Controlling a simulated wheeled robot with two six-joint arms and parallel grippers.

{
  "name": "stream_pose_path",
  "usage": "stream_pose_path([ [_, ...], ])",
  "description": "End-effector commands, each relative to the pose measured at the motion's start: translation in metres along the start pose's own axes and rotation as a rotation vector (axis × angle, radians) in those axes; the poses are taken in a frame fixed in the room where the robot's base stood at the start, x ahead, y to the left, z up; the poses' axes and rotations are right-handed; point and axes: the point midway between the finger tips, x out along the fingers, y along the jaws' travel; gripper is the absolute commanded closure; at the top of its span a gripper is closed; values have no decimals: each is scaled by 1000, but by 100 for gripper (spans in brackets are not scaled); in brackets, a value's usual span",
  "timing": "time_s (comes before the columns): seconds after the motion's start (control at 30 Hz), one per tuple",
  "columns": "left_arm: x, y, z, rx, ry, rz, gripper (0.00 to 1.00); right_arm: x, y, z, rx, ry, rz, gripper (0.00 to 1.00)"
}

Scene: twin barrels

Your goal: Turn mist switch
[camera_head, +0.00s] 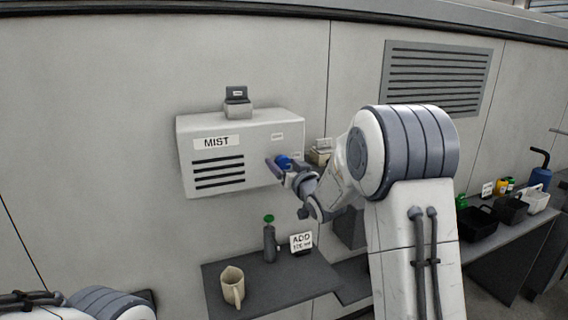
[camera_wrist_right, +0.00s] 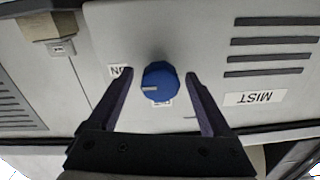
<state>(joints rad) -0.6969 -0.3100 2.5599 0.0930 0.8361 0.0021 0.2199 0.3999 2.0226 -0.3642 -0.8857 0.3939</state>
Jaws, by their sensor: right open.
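The white MIST box (camera_head: 240,125) is fixed to the wall, with slats and a MIST label on its front. Its blue round knob (camera_head: 283,161) is on the right part of the front. In the right wrist view the knob (camera_wrist_right: 158,82) shows a white pointer mark toward the picture's left. My right gripper (camera_head: 288,168) is open, and in the wrist view its two fingers (camera_wrist_right: 157,78) stand on either side of the knob, with gaps visible. A partly hidden label (camera_wrist_right: 119,71) shows beside the left finger. My left gripper is out of view; only part of that arm shows.
A small grey device (camera_head: 238,97) sits on top of the box. Below is a dark shelf (camera_head: 270,285) with a beige jug (camera_head: 232,286), a grey bottle (camera_head: 269,243) and an ADD sign (camera_head: 301,242). Black bins (camera_head: 477,222) stand on a counter at right.

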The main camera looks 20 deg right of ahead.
Motion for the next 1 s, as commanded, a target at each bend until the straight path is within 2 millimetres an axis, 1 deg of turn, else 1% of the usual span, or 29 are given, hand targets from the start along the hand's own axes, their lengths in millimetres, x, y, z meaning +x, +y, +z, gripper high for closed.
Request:
stream_pose_path([
  [0.07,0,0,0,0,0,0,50,0,0,0,0,0,0,17],
  [0.1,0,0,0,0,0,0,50,0,0,0,0,0,0,20],
  [0.17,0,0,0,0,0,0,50,0,0,0,0,0,0,43],
  [0.2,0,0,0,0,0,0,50,0,0,0,0,0,0,59],
  [0.27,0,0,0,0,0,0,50,0,0,0,0,0,0,82],
  [0.3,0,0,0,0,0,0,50,0,0,0,0,0,0,97],
  [0.33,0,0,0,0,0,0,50,0,0,0,0,0,0,100],
  [0.53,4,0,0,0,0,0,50,0,0,1,-13,0,-1,100],
  [0.67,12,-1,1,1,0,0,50,0,0,3,-52,-1,-1,100],
  [0.87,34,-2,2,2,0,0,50,-1,1,5,-171,-2,0,100],
  [1.0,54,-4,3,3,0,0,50,-1,1,6,-291,-4,0,100],
])
